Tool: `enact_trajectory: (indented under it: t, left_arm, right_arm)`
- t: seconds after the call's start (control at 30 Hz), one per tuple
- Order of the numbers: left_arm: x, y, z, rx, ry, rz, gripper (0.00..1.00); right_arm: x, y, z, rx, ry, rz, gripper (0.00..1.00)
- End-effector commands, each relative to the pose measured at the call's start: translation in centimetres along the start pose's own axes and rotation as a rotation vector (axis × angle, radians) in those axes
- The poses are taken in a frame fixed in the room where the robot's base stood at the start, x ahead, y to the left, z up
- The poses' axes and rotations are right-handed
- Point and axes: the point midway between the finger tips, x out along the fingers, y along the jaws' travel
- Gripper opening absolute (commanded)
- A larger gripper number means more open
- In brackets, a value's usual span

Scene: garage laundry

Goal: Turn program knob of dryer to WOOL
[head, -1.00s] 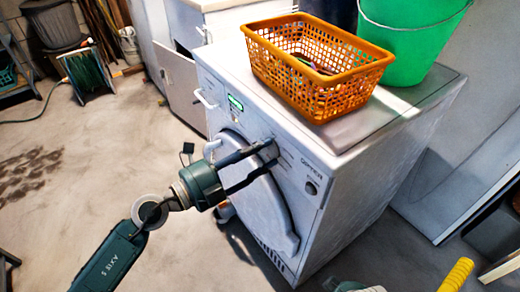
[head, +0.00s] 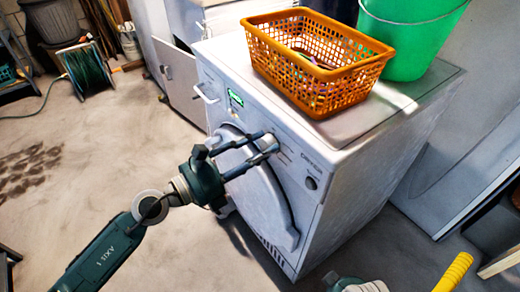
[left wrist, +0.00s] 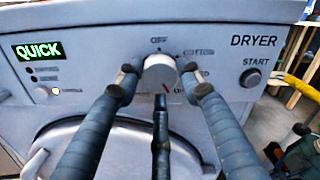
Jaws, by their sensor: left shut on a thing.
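The white dryer (head: 355,190) stands right of my left arm, its front panel facing the lower left. Its round program knob (left wrist: 160,72) shows in the left wrist view, with a red mark on its lower part, right of centre. The small print around it is mostly unreadable; OFF seems to be at the top. The dryer's display (left wrist: 38,50) reads QUICK. My left gripper (head: 265,143) is shut on the knob, one fingertip on each side, also seen in the left wrist view (left wrist: 159,82). In the head view its fingers hide the knob.
An orange basket (head: 312,65) and a green bucket (head: 412,40) stand on the dryer. The round door (head: 260,200) is below the panel, and the START button (left wrist: 250,77) is right of the knob. A yellow bar (head: 453,273) is at the lower right.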

Motion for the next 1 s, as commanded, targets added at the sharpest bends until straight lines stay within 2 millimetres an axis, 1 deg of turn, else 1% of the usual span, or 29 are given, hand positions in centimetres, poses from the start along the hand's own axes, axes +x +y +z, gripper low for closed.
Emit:
enact_trajectory:
  t: [0.03,0.27,0.6,0.9,0.97,1.0]
  left_arm:
    - [0.0,0.1,-0.3,0.046,0.004,0.001,0.11]
    - [0.0,0.2,-0.3,0.264,0.004,0.002,0.11]
    - [0.0,0.2,-0.3,0.573,0.004,0.0,0.11]
    - [0.0,0.2,-0.2,0.769,0.003,0.0,0.11]
    - [0.0,0.1,-0.2,0.796,0.003,0.0,0.11]
    - [0.0,0.1,-0.2,0.811,0.003,0.0,0.11]
  right_arm:
    - [-0.6,0.2,-0.3,0.0,0.009,0.003,0.0]
    - [-2.6,0.3,-0.8,0.001,0.021,0.005,0.0]
    - [-6.2,0.4,-1.2,0.003,0.04,0.008,0.0]
    - [-9.0,0.5,-1.1,0.005,0.053,0.01,0.0]
    - [-9.3,0.5,-1.1,0.005,0.054,0.01,0.0]
    - [-9.1,0.5,-1.0,0.005,0.052,0.01,0.0]
